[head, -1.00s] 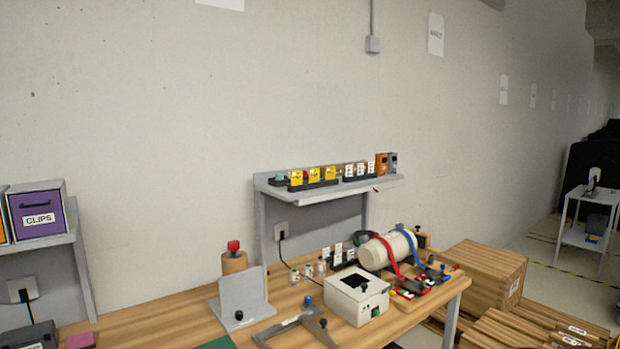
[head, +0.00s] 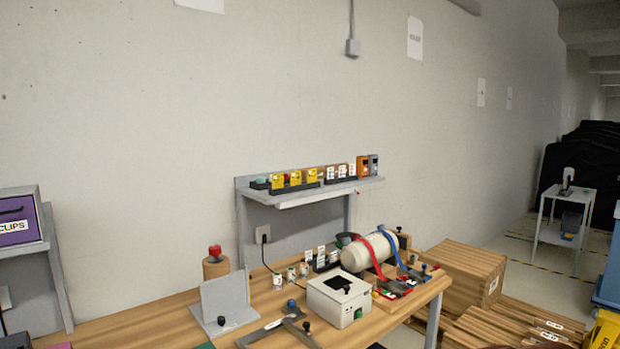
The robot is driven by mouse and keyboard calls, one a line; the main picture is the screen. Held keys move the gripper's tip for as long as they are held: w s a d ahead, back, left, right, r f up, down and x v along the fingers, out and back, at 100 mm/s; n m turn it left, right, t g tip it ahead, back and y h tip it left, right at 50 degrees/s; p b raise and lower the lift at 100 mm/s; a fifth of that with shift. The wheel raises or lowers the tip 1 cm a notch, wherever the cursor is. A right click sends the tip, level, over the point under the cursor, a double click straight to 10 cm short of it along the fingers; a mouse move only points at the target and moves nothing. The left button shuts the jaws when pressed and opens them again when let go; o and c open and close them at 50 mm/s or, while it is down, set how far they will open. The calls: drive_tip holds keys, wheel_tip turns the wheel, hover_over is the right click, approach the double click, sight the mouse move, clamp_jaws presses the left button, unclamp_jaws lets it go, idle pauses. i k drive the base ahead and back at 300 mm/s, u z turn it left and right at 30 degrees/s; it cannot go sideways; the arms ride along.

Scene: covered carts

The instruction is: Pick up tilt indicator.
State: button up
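I cannot tell for sure which thing is the tilt indicator. Small yellow pieces (head: 294,178) with pale faces stand in a dark holder on the grey raised shelf (head: 310,192) above the bench. White cards with small marks (head: 343,170) stand to their right, then an orange box (head: 363,166) and a dark grey one (head: 373,165). My gripper is not in view.
The wooden bench (head: 165,318) holds a white box (head: 340,296), a cream cylinder (head: 369,251) with red and blue straps, and a grey angled plate (head: 226,300). Wooden crates (head: 466,270) stand at right. A white cart (head: 562,225) and dark covered shapes (head: 583,165) are farther back.

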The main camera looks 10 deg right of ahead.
sight(296, 176)
drive_tip(key=u, duration=0.5)
drive_tip(key=k, duration=0.6)
drive_tip(key=z, duration=0.25)
drive_tip(key=i, duration=0.65)
drive_tip(key=z, duration=0.8)
drive_tip(key=i, duration=1.45)
drive_tip(key=u, duration=1.3)
drive_tip(key=i, duration=0.4)
drive_tip(key=u, duration=0.35)
